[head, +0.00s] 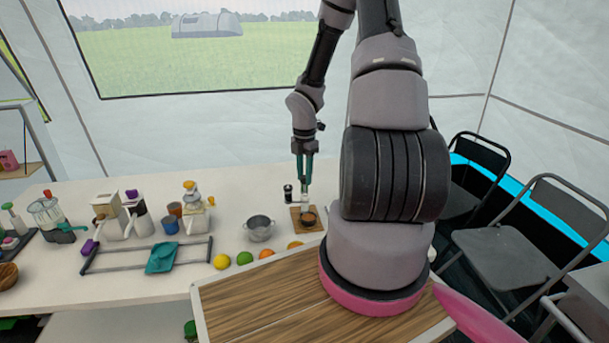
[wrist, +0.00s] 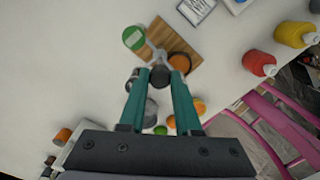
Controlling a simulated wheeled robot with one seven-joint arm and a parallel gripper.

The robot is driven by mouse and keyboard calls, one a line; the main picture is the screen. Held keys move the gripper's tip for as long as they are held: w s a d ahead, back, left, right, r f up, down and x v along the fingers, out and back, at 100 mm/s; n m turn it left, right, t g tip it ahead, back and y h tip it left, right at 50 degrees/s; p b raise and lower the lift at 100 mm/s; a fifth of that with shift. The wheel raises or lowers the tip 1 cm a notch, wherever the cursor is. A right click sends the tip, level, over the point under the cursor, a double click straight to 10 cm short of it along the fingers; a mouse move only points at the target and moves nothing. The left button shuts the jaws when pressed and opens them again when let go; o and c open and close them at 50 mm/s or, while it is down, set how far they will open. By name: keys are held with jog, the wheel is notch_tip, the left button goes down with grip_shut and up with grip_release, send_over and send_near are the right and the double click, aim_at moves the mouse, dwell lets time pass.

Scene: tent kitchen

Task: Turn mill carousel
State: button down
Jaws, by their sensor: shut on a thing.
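The mill carousel (wrist: 157,45) stands on a small wooden board (wrist: 180,36), with grey arms reaching out from its middle. A green-topped round part (wrist: 134,38) is at its far left and a dark round part (wrist: 180,63) at its right. In the head view the board (head: 300,224) lies at the right end of the white table. My gripper (head: 304,183) points straight down over it. In the wrist view the teal fingers (wrist: 166,78) are closed on a dark grey part of the carousel. The fingers hide much of that part, so I cannot tell its full shape.
A metal pot (head: 260,229) stands left of the board, and several fruits, including a lemon (head: 222,262), lie in front. A metal frame rack (head: 120,259) and kitchen devices are further left. Red (wrist: 259,64) and yellow (wrist: 294,34) bottles show in the wrist view.

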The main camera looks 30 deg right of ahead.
jog(key=shift+n, duration=0.8)
jog(key=c, duration=0.6)
grip_release()
jog(key=shift+r, duration=0.15)
notch_tip(320, 180, up, 11)
jog(key=shift+f, duration=0.2)
